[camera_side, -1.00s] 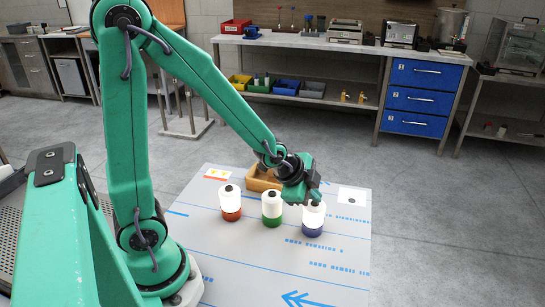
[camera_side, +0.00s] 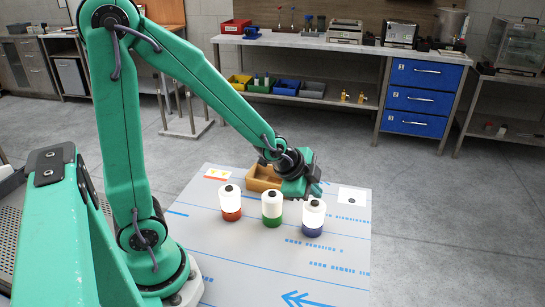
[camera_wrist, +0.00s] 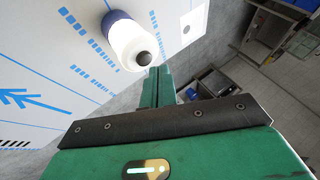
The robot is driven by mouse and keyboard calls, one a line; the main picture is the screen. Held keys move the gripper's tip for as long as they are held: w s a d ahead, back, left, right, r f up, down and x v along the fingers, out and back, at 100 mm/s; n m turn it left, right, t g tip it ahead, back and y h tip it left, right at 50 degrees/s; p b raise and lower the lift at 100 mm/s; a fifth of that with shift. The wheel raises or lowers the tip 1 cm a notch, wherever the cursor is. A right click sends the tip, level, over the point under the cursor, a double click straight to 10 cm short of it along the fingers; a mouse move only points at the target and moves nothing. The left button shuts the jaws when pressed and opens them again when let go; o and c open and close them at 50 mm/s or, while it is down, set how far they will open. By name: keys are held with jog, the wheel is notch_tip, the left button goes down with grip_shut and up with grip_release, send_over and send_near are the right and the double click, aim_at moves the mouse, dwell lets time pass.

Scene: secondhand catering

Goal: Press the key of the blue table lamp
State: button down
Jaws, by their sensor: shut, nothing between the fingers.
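The blue table lamp (camera_side: 313,231) stands upright at the right of a row of three, with a blue base, a bright white body and a black key (camera_side: 314,203) on top. In the wrist view the lamp (camera_wrist: 121,36) is tilted by the camera angle, and its key (camera_wrist: 143,58) shows uncovered. My gripper (camera_side: 317,191) is just above the key in the side view, seemingly with a small gap. In the wrist view its shut, empty fingers (camera_wrist: 159,72) are just beside the key.
A green-based lamp (camera_side: 272,220) and a red-based lamp (camera_side: 231,213) stand to the left. A wooden box (camera_side: 262,183) sits behind them. A white plate with a dark spot (camera_side: 352,195) lies at right. The front of the grey sheet (camera_side: 255,270) is clear.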

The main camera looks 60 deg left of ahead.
aim_at(313, 203)
jog(key=shift+r, duration=2.9)
